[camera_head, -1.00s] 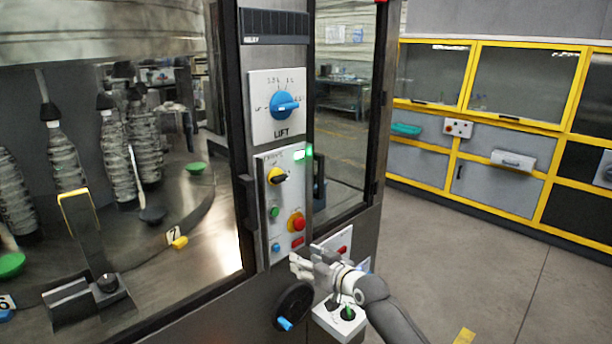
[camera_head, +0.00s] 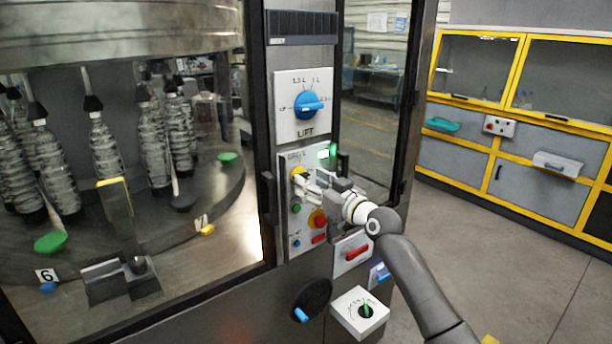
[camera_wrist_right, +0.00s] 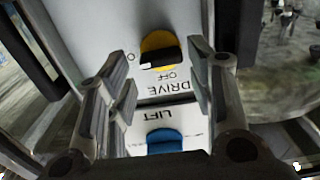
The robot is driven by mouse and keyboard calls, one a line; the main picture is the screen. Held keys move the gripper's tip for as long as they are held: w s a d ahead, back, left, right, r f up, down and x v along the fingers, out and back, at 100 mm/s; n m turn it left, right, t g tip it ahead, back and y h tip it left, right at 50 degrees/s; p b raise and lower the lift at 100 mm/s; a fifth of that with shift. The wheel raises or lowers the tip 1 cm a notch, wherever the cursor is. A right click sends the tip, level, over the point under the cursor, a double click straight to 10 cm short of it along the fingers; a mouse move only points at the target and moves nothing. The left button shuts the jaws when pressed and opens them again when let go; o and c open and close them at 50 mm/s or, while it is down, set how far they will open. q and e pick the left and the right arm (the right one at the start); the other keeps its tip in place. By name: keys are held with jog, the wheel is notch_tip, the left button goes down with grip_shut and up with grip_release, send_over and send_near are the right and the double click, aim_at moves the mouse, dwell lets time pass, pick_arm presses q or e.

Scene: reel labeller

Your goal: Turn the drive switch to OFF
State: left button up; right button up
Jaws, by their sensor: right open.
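In the head view the yellow switch (camera_head: 298,173) is at the upper left of the control panel, partly covered by my gripper. My right gripper (camera_head: 305,182) is open in front of the panel at the switch. In the wrist view its fingers (camera_wrist_right: 162,75) stand on both sides of the knob, with clear gaps; contact does not show. My left gripper is not in view.
The blue LIFT knob (camera_head: 309,105) is above. A black handwheel (camera_head: 312,298) and a white dial box (camera_head: 360,312) are lower. Open floor lies right.

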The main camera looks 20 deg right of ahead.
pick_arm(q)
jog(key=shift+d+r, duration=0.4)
pick_arm(e)
jog(key=shift+x, duration=1.55)
jog(key=c, duration=0.7)
pick_arm(q)
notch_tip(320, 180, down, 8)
jog(key=b, duration=0.8)
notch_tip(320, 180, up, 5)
jog(key=p, duration=0.5)
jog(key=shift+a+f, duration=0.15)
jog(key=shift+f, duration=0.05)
pick_arm(e)
jog(key=n, duration=1.7)
jog(key=shift+n, duration=0.4)
jog(key=shift+c, duration=0.2)
jog(key=shift+f, duration=0.15)
